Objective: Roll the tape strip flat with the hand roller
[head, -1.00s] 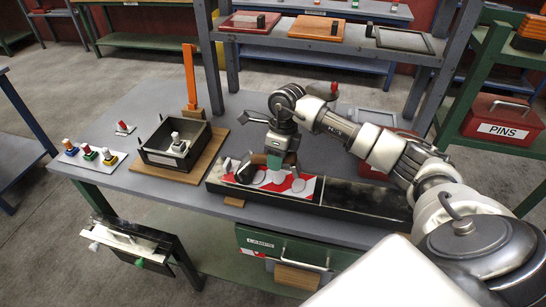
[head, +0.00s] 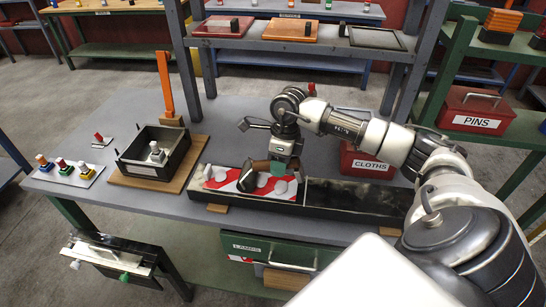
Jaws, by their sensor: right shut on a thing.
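The red and white tape strip (head: 229,186) lies along the left part of a long black tray-like chassis part (head: 350,205) on the grey bench. Several pale rounded patches show along the strip. My right gripper (head: 279,168) is above the strip, pointing down, shut on the brown handle of the hand roller (head: 260,167). The roller's dark head (head: 246,181) is at the strip, left of the fingers. I cannot tell whether it presses on the tape. My left gripper is not in view.
A black open box (head: 140,165) on a wooden board stands left of the chassis, with an orange upright (head: 164,85) behind. Several coloured stamps or knobs stand on a white plate (head: 65,172) at far left. A red CLOTHS box (head: 366,162) is behind the chassis. Shelf posts rise at the back.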

